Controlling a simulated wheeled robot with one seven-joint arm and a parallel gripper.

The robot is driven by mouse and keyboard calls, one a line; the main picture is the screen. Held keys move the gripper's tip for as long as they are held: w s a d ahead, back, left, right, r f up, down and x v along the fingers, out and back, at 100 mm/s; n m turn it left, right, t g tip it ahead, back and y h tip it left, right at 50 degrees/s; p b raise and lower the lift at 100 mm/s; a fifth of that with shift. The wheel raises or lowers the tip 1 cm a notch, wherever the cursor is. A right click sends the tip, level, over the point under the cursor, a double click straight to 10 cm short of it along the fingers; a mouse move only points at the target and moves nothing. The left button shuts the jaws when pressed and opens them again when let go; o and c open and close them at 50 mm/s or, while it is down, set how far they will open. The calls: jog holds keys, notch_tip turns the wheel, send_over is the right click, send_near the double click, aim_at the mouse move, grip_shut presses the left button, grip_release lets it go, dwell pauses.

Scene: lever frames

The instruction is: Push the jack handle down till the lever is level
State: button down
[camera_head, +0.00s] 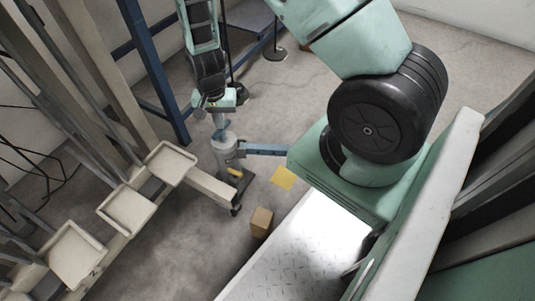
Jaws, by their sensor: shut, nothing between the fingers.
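The jack stands on the floor near the middle of the camera_head view, with an upright grey cylinder (225,155) on a dark base. A blue lever (264,149) sticks out from the jack to the right. From this high angle I cannot tell how much it tilts. My gripper (221,126) points down at the top of the cylinder, left of the lever's outer end. It is shut and empty. The picture is too small to show whether its tips touch the jack. My wrist hides part of the space behind the jack.
A small brown box (261,222) and a yellow square (283,178) lie right of the jack. A cream frame with several trays (127,208) stands at left. Blue posts (153,65) rise behind. Bare floor (185,245) lies in front.

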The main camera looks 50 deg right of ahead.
notch_tip(320, 180, up, 9)
jog(key=p, duration=0.8)
jog(key=shift+p, duration=0.3)
